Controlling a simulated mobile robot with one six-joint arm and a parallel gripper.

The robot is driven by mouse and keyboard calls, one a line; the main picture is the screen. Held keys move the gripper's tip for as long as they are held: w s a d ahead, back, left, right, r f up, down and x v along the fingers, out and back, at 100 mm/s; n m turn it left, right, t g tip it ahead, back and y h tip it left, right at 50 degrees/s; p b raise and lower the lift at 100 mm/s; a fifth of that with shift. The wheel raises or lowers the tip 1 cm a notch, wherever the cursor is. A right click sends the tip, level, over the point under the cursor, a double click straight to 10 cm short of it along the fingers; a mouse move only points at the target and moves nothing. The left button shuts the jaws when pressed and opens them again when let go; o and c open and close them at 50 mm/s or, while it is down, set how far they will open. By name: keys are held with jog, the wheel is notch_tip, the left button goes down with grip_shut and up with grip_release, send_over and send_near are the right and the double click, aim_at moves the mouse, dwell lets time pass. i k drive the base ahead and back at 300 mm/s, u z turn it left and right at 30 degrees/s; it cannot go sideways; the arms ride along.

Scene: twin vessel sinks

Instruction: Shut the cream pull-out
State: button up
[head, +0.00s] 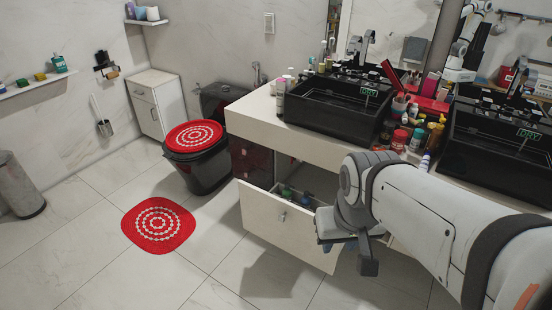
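The cream pull-out (262,212) is a drawer under the counter, and it stands open. Its pale front panel faces the room and has a small round knob (283,216). Several small bottles and other items (289,193) show inside it. My gripper (350,252) is beside the right end of the front panel, with a dark finger hanging down. I cannot tell whether it touches the panel or how far its fingers are apart. My arm hides the right part of the drawer and some of the cabinet.
Above the drawer is a cream counter (262,125) with two black vessel sinks (335,108) and many bottles. A dark toilet with a red patterned lid (195,134) stands left of the cabinet. A red mat (158,224) lies on the tiles. The floor before the drawer is clear.

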aim_at(260, 209)
jog(key=u, duration=0.05)
jog(key=i, duration=1)
jog(key=u, duration=0.55)
jog(key=k, duration=1.6)
jog(key=z, duration=0.5)
jog(key=i, duration=1)
jog(key=z, duration=0.05)
